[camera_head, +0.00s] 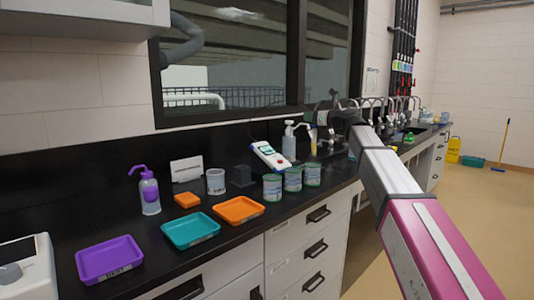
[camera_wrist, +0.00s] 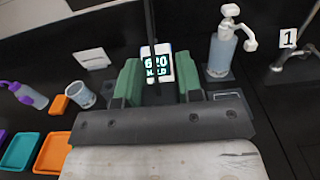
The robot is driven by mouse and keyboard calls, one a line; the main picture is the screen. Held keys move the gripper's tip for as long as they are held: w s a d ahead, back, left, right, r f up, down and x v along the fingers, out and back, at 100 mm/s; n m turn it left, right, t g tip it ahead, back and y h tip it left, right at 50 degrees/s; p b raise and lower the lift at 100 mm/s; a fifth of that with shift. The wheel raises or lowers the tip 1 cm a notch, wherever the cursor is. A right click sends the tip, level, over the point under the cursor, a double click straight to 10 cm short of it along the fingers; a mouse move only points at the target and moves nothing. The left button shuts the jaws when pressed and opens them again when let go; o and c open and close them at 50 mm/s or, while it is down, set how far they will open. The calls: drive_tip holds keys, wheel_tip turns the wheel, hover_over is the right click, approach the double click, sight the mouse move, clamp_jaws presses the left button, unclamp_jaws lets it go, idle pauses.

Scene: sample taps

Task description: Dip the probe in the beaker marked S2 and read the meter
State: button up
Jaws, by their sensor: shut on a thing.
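The meter (camera_head: 270,155), white and blue with a lit screen, stands tilted at the back of the black counter. In the wrist view the meter (camera_wrist: 157,64) shows beyond and between my green fingers; its screen seems to read 6.0 with a word like HOLD below. Three beakers with green contents or bands, left (camera_head: 272,187), middle (camera_head: 292,179) and right (camera_head: 312,174), stand in front of it; their marks are too small to read. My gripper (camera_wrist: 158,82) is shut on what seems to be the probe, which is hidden. The gripper cannot be made out in the head view.
A soap pump bottle (camera_head: 289,142) stands behind the beakers. A white cup (camera_head: 215,181), a dark block (camera_head: 240,174), an orange sponge (camera_head: 187,200) and a purple-topped wash bottle (camera_head: 149,192) are to the left. Purple (camera_head: 109,260), teal (camera_head: 190,231) and orange (camera_head: 238,210) trays line the front. Taps stand right.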

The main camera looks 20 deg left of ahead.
wheel_tip(320, 180, up, 9)
idle(1.0)
idle(0.3)
